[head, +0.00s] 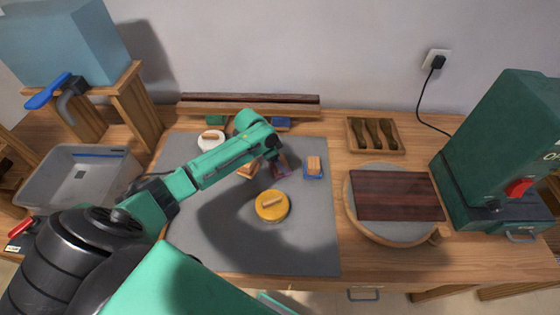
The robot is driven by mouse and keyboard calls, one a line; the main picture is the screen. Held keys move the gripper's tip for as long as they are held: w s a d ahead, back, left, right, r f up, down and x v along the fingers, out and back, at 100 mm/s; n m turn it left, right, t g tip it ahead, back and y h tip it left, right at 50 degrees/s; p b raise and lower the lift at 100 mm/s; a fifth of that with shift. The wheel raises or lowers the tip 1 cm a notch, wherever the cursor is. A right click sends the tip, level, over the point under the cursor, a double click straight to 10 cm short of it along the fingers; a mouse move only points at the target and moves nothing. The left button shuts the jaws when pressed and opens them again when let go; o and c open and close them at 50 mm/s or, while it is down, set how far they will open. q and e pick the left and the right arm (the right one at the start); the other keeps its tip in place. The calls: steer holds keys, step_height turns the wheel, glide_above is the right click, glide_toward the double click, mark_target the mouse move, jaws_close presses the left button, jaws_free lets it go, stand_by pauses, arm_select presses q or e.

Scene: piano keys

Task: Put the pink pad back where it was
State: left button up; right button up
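My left arm reaches in from the left over the grey mat (310,240). Its gripper (276,156) points down near the mat's middle. A small dark pinkish pad (281,168) shows right at the fingertips, mostly hidden by them. I cannot tell whether the fingers are closed on it or whether it touches the mat. A yellow round pad with a wooden handle (271,206) lies in front. My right gripper is not in view.
A white round pad (211,141) and a wooden-handled piece (248,171) lie left of the gripper. Green (216,121) and blue (281,124) blocks stand behind. A round tray (395,229) bearing a dark board (398,195) is right. The mat's front right is clear.

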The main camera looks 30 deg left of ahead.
arm_select(q)
steer(key=shift+f, duration=0.15)
steer(key=o, duration=1.3)
steer(key=v, duration=1.2)
steer(key=shift+d+r+b, duration=0.1)
steer(key=shift+r+b, duration=0.1)
steer(key=shift+b, duration=0.2)
